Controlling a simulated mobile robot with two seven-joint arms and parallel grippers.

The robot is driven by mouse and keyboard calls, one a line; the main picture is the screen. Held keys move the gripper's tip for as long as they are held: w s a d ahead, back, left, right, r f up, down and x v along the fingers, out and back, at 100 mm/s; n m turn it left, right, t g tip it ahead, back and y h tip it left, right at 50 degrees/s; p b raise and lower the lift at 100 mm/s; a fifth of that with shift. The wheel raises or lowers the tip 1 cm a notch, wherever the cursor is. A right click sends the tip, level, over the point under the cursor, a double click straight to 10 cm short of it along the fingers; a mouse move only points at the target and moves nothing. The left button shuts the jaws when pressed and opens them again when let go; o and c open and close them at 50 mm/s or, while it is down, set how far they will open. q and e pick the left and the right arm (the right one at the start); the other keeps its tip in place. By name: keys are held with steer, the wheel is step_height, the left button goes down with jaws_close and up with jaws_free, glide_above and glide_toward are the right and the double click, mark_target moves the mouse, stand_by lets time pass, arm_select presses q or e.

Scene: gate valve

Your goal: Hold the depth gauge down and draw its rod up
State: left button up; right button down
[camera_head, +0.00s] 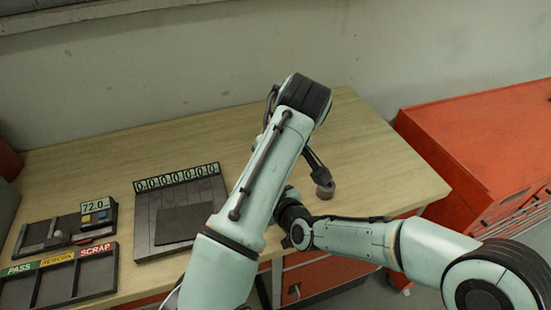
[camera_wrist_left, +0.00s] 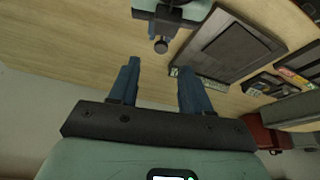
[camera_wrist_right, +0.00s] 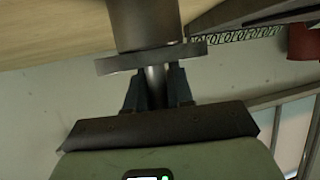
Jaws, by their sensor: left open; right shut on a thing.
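The depth gauge (camera_head: 326,191) is a short grey-brown cylinder near the right part of the table. In the right wrist view its thick body (camera_wrist_right: 145,22), flat disc (camera_wrist_right: 150,60) and thin rod (camera_wrist_right: 155,82) show. My right gripper (camera_wrist_right: 157,88) is shut on the rod, the disc close past its fingertips. The left fingers are hidden in the head view.
A dark board (camera_head: 160,225) with a number strip lies left of my left arm. A display unit (camera_head: 98,215) and a PASS/REWORK/SCRAP tray (camera_head: 112,268) stand further left. A red cabinet (camera_head: 470,130) is at the right. The table behind my arms is clear.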

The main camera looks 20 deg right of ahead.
arm_select(q)
steer(key=shift+v, duration=1.1)
arm_select(e)
steer(key=c, duration=0.9)
jaws_free()
steer(key=shift+s, duration=0.1)
